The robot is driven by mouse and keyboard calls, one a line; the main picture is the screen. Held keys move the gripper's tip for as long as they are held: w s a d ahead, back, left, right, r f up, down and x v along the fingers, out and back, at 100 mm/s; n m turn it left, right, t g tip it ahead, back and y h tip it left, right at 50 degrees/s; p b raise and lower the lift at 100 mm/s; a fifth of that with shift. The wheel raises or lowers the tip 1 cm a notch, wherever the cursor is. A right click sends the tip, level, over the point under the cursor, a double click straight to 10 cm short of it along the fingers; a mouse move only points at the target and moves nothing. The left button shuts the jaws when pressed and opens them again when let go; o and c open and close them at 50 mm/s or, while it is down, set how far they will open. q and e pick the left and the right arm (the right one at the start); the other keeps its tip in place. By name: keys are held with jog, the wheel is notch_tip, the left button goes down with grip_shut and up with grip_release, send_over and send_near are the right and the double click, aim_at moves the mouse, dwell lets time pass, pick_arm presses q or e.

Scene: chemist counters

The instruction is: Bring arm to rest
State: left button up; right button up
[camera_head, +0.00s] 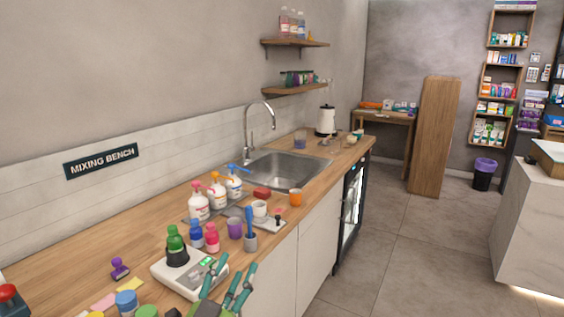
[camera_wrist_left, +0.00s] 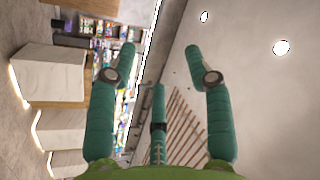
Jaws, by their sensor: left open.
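My left gripper (camera_head: 236,272) shows at the bottom of the head view, its teal fingers pointing up in front of the mixing bench's front edge. In the left wrist view the gripper (camera_wrist_left: 160,62) has its fingers spread wide, with nothing between them. That view looks out at the room and ceiling, turned on its side. My right gripper is in neither view.
A white scale (camera_head: 188,275) with a green-capped bottle stands close to the left gripper on the wooden counter (camera_head: 75,270). Pump bottles (camera_head: 199,201), cups and a sink (camera_head: 290,170) are farther along. The floor (camera_head: 400,262) to the right is clear.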

pick_arm(q)
jog(key=s+a+f+n+g+y, duration=0.2)
jog(key=a+f+n+y, duration=0.1)
jog(key=f, duration=0.3)
jog(key=s+a+f+n+g+y, duration=0.2)
jog(key=a+f+n, duration=0.1)
jog(key=f, duration=0.3)
jog(key=s+a+f+n+g+y, duration=0.1)
jog(key=s+a+f+n+g, duration=0.1)
jog(key=s+f+g, duration=0.65)
jog(key=s+a+f+n+g, duration=0.2)
jog(key=s+a+f+g, duration=0.15)
jog(key=s+f, duration=0.85)
jog(key=s+f+g, duration=0.1)
jog(key=s+f, duration=0.2)
jog(key=f, duration=0.7)
jog(key=s+f+g, duration=0.1)
jog(key=s+f, duration=0.1)
jog(key=f, duration=0.8)
jog(key=s+a+f, duration=0.2)
jog(key=s+f, duration=1.1)
jog(key=s, duration=0.2)
jog(key=shift+s+f+g, duration=0.35)
jog(key=shift+s+g, duration=0.05)
